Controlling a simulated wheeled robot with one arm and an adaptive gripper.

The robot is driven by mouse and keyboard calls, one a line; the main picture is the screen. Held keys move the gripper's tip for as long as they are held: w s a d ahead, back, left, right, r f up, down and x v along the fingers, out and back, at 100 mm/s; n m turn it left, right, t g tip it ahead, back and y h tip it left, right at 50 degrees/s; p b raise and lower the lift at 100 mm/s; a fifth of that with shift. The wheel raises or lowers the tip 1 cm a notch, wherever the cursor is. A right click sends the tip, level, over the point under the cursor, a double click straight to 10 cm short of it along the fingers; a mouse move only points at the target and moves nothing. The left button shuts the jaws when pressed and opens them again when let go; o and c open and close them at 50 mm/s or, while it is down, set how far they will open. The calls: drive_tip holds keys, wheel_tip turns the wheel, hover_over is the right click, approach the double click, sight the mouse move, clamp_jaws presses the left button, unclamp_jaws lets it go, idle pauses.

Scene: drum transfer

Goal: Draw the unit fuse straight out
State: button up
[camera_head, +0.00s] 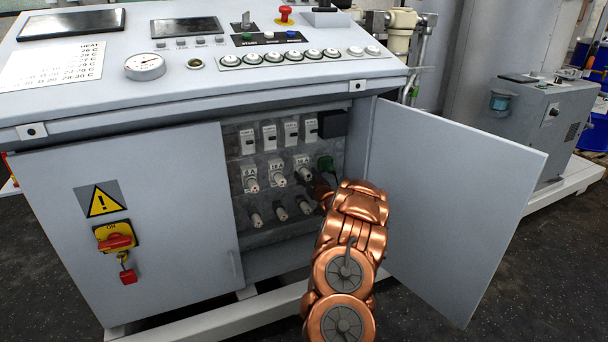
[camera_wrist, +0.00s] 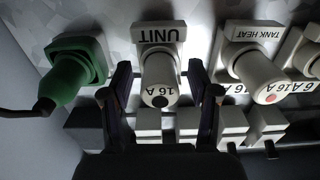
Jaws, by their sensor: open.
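The unit fuse (camera_wrist: 160,80), a white cylinder marked 16 A, sits in its holder beneath the UNIT label in the wrist view. In the head view the unit fuse (camera_head: 304,173) is in the open cabinet, at the right of the fuse row. My gripper (camera_wrist: 161,88) is open, with one dark finger on each side of the fuse and a visible gap on both sides. In the head view my copper arm reaches into the cabinet from the front, and its wrist hides part of the panel; the fingertips are hard to make out there.
A green plug (camera_wrist: 68,78) with a cable sits beside the unit fuse. The tank heat fuse (camera_wrist: 255,75) is close on the other side. White breakers (camera_head: 269,136) are above and more fuses (camera_head: 281,213) below. The open cabinet door (camera_head: 460,200) stands right of my arm.

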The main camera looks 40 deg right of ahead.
sight(309, 177)
clamp_jaws()
idle(0.4)
drive_tip(key=shift+s, duration=0.1)
drive_tip(key=shift+p+v, duration=0.35)
drive_tip(key=shift+v, duration=2.5)
